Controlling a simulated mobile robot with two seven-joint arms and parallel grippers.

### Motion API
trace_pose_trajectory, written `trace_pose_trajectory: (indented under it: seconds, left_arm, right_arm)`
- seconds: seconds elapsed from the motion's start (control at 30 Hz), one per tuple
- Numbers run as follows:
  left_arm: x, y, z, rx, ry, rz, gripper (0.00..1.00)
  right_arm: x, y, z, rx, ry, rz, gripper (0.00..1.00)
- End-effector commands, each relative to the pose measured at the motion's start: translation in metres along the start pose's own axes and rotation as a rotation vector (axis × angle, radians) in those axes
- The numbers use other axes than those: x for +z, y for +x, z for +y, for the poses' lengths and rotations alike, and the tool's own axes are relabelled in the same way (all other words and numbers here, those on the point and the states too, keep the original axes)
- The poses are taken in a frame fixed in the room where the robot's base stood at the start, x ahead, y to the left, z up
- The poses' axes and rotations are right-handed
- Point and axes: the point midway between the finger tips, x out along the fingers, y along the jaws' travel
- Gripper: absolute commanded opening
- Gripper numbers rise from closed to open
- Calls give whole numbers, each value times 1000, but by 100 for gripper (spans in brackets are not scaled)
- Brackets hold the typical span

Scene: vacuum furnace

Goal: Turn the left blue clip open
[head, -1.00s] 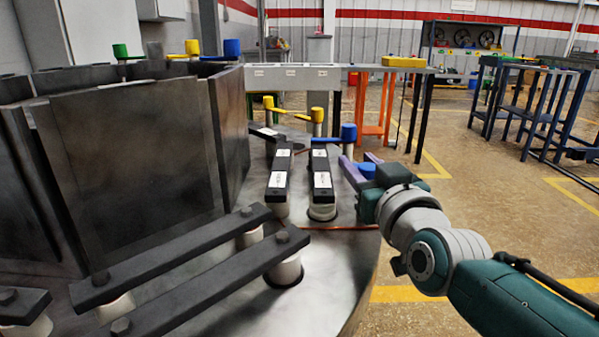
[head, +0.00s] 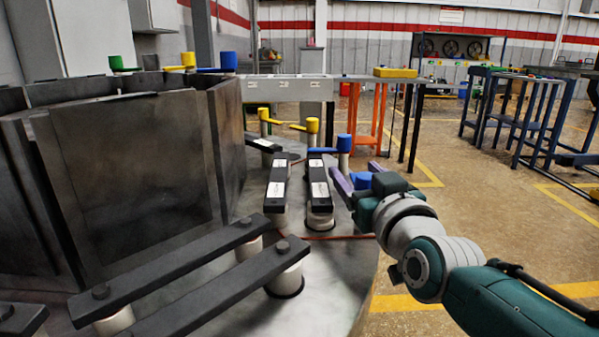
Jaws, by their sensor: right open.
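A blue clip with a round knob (head: 344,143) and a flat arm reaching left stands at the back of the round metal plate, behind two black bars with white labels. Another blue part (head: 360,180) shows lower down, between the fingers of my right gripper (head: 358,177). Its lower side is hidden by the gripper, and I cannot tell whether the fingers touch it. The right gripper is open, with its purple fingers apart and pointing away from me. A third blue clip (head: 218,70) is on the far side of the dark furnace panels. My left gripper is out of view.
Yellow clips (head: 312,125) stand behind the black labelled bars (head: 319,187). Long dark bars (head: 175,270) on white posts cross the front of the plate. Tall dark panels (head: 140,170) fill the left. Open floor (head: 480,230) lies to the right.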

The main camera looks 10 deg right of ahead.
Motion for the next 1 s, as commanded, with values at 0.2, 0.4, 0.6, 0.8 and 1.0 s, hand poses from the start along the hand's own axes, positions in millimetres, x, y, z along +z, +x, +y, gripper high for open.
trace_pose_trajectory:
  seconds: [0.2,0.4,0.6,0.8,1.0]
  left_arm:
    - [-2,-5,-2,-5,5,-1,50]
    - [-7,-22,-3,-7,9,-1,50]
    - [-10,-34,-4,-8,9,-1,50]
    - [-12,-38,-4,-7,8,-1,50]
    - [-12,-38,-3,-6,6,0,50]
  right_arm:
    - [-1,-7,0,0,0,-1,69]
    - [-3,-39,0,0,0,-2,69]
    - [-2,-75,0,-1,1,-2,69]
    - [0,-96,0,-1,0,-1,69]
    - [0,-100,0,-1,0,0,69]
